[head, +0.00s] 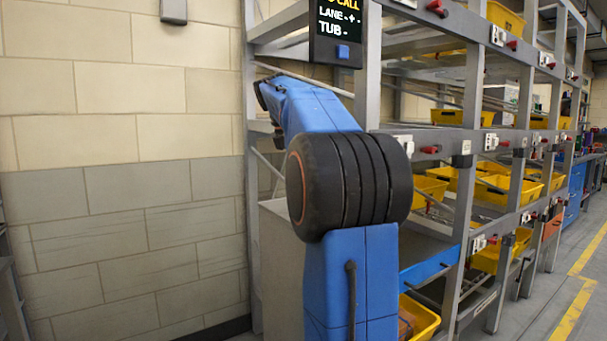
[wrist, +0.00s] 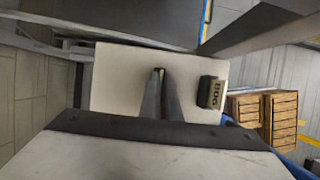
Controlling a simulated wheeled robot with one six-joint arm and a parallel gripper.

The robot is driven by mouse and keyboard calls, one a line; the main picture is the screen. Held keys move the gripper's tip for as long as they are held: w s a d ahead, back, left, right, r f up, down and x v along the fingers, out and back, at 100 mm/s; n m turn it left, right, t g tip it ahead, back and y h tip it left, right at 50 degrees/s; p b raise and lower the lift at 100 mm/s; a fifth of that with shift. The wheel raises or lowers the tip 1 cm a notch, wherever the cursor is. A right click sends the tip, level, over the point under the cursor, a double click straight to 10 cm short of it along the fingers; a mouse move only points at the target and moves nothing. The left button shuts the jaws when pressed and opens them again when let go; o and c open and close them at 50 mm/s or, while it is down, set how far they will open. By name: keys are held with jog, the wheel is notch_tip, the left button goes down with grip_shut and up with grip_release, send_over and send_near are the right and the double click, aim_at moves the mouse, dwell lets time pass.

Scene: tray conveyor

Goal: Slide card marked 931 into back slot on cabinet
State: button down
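My gripper (wrist: 159,72) shows in the wrist view as two narrow grey fingers close together, with their tips almost meeting. I cannot tell whether a thin card is pinched between them. The fingers stand over a pale flat panel (wrist: 112,84), perhaps the top of the cabinet. A small dark block with a pale label (wrist: 216,94) is at the panel's right edge, and its marking is too blurred to read surely. No card marked 931 and no slot can be made out. In the head view my blue arm hides the gripper.
A grey rack (head: 474,95) with several yellow tubs (head: 430,188) stands right of my arm. A black display (head: 336,33) hangs on its front post. A block wall (head: 125,150) is at the left. Wooden crates (wrist: 282,118) stand at the right in the wrist view.

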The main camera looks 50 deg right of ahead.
jog(key=shift+f, duration=1.1)
jog(key=c, duration=1.9)
grip_release()
